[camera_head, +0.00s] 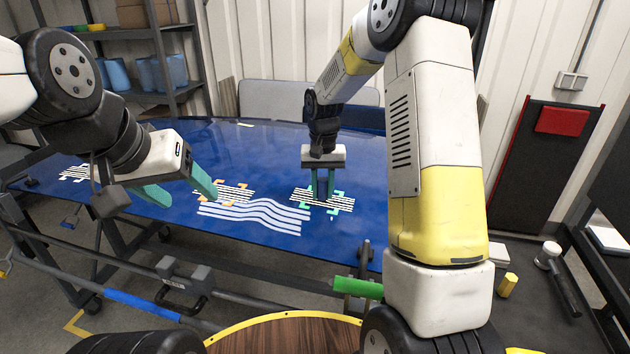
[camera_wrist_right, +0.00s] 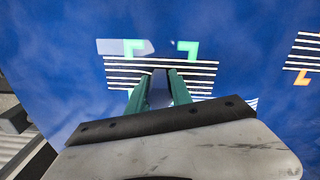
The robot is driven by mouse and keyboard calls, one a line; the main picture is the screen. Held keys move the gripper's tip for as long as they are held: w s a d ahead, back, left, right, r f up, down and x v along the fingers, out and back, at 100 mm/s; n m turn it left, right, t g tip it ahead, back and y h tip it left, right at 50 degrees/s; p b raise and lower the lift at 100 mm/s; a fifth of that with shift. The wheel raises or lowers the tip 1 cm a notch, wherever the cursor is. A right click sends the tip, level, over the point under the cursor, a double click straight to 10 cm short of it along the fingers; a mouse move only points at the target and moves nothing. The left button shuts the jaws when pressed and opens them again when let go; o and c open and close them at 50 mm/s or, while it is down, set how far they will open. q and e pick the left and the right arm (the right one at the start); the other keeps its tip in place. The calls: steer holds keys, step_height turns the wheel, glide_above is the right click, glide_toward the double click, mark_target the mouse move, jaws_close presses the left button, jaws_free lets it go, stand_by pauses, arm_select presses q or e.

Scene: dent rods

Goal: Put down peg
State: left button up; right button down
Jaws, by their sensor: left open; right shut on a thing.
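My right gripper (camera_head: 323,196) points down over a striped patch (camera_head: 347,198) framed by green corner marks on the blue panel. In the right wrist view its teal fingers (camera_wrist_right: 159,74) are shut on a narrow, dark bluish thing (camera_wrist_right: 158,96), likely the peg, mostly hidden between them. I cannot tell whether its lower end touches the panel. My left gripper (camera_head: 192,200) is open and empty, left of an orange-cornered striped patch (camera_head: 236,192).
The blue panel (camera_head: 130,206) lies on a wheeled stand. A wavy striped patch (camera_head: 255,214) shows on it. Rods with a blue handle (camera_head: 140,305) and a green handle (camera_head: 357,287) lie in front. A round wooden top (camera_head: 290,336) is nearest. Shelving (camera_head: 150,62) stands behind left.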

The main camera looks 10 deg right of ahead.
mark_target(323, 179)
steer(key=c, duration=1.1)
jaws_free()
steer(key=shift+c, duration=0.2)
step_height(323, 179, up, 12)
steer(key=shift+f, duration=0.15)
steer(key=s+d+r+n+t+y, duration=0.1)
steer(key=s+r+t, duration=0.2)
steer(key=s, duration=1)
steer(key=s+d+r+n+t+y, duration=0.1)
steer(key=s+r+t, duration=0.2)
steer(key=s, duration=1)
steer(key=shift+d+r, duration=0.15)
steer(key=shift+r, duration=0.8)
steer(key=shift+s, duration=0.1)
